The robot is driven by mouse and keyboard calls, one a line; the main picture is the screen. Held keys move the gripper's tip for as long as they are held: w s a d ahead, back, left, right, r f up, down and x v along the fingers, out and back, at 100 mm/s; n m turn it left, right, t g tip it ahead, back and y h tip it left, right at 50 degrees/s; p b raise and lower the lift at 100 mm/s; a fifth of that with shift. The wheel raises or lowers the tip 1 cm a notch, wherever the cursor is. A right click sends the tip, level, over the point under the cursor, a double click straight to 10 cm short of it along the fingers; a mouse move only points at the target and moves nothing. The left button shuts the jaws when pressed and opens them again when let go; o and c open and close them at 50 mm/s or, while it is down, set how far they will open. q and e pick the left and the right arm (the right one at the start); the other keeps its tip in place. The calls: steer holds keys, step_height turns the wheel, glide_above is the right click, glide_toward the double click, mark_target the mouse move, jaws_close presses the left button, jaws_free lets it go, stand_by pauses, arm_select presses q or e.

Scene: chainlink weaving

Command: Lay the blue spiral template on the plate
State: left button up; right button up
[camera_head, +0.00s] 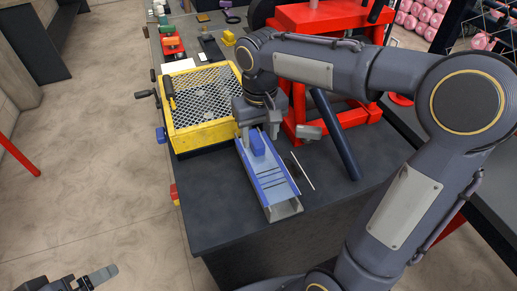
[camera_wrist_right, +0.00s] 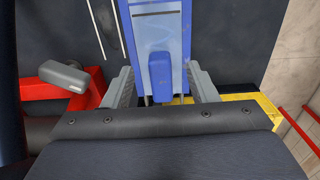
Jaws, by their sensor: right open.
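The blue spiral template (camera_head: 272,182) is a long flat piece with a raised blue block (camera_head: 258,143) near its far end. It appears to lie on a grey channel-like plate (camera_head: 286,211), whose near end shows on the dark bench. My right gripper (camera_head: 258,132) is over the template's far end. In the right wrist view its open fingers (camera_wrist_right: 160,84) stand on either side of the blue block (camera_wrist_right: 160,68), with gaps visible. Part of my left gripper (camera_head: 92,278) shows low at the left of the head view; its jaw opening is unclear.
A yellow-framed mesh tray (camera_head: 187,137) with a dark-handled tool (camera_head: 168,92) stands left of the template. A thin white rod (camera_head: 302,170) lies to its right. A red stand (camera_head: 312,22) rises behind. The bench's front corner is clear.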

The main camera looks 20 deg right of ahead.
mark_target(260, 146)
step_height(260, 146, down, 5)
steer(key=shift+r, duration=0.2)
steer(key=shift+c, duration=0.2)
steer(key=c, duration=1.1)
steer(key=shift+o, duration=0.2)
steer(key=shift+r, duration=0.15)
